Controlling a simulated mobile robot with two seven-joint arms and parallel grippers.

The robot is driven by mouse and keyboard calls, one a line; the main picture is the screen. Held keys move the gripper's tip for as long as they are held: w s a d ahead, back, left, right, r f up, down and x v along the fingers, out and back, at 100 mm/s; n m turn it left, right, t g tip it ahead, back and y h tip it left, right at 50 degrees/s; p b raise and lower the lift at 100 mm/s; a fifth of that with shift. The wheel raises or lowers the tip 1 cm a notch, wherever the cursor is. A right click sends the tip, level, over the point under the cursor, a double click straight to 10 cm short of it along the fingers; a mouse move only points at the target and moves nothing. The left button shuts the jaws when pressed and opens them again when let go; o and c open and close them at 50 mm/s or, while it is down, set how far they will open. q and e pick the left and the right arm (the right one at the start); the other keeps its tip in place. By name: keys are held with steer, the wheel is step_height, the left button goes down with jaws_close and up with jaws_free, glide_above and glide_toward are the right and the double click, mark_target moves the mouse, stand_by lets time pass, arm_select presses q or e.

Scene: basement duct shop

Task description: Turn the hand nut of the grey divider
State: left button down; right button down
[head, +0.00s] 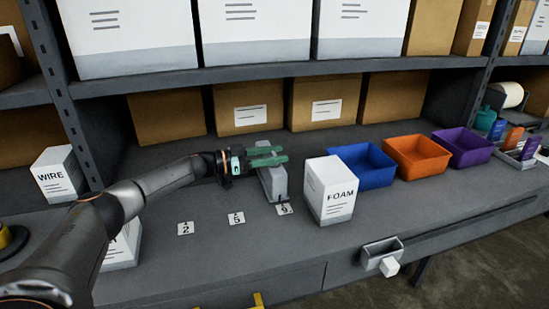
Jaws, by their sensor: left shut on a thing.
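The grey divider (271,184) is a long narrow block standing on the grey bench, behind the card marked 9. My left gripper (268,155) has green fingers and reaches in from the left across the far top end of the divider. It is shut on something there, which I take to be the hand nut. The nut itself is hidden by the fingers, so how far it is turned cannot be seen. My right gripper is not in view.
A white FOAM box (330,190) stands close to the right of the divider. Blue (374,177), orange (423,169) and purple (468,157) bins stand further right. Cards 2 (185,228), 5 (236,218) and 9 (284,209) lie on the bench. A shelf (250,78) overhangs the back.

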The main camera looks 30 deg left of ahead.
arm_select(q)
steer(key=shift+a+r, duration=0.1)
steer(key=shift+c, duration=1.2)
jaws_free()
steer(key=p+v, duration=0.2)
steer(key=v, duration=0.5)
steer(key=shift+s+a, duration=0.15)
steer(key=shift+s, duration=0.05)
